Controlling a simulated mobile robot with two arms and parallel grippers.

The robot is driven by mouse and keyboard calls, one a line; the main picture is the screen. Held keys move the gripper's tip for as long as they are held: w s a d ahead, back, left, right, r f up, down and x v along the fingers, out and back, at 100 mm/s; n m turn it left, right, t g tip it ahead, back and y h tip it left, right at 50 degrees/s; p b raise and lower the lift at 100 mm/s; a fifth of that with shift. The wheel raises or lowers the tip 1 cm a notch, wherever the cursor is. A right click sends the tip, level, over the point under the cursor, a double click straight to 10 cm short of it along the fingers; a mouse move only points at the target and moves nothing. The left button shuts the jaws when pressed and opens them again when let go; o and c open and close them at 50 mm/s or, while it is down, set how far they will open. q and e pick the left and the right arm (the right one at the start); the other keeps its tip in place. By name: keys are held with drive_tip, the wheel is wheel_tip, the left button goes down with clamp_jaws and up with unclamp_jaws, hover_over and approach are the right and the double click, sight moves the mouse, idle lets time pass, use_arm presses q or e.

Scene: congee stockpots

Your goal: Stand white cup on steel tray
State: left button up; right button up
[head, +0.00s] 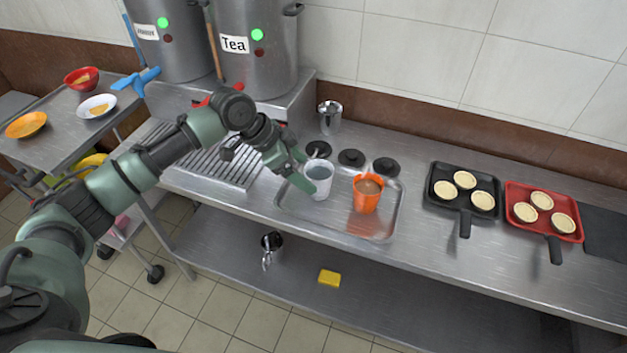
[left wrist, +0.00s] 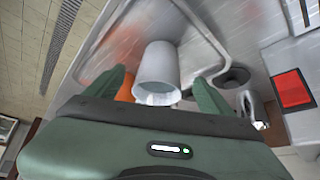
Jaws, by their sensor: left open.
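The white cup (head: 319,181) stands upright on the left part of the steel tray (head: 386,222). My left gripper (head: 302,170) is open at the cup's left side, fingers pointing toward it. In the left wrist view the white cup (left wrist: 158,70) shows between the two spread green fingers, with a gap on each side. An orange cup (head: 368,193) with a brown drink stands on the tray to the right of the white cup. It is partly hidden behind a finger in the wrist view. My right gripper is not in view.
Black lids (head: 351,158) and a metal cup (head: 330,117) stand behind the tray. A black pan (head: 464,211) and a red pan (head: 548,232) with pastry shells are to the right. The Tea stockpot (head: 257,70) stands behind my left arm. The tray's front is clear.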

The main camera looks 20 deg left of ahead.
use_arm(q)
drive_tip(key=v, duration=0.5)
idle(0.4)
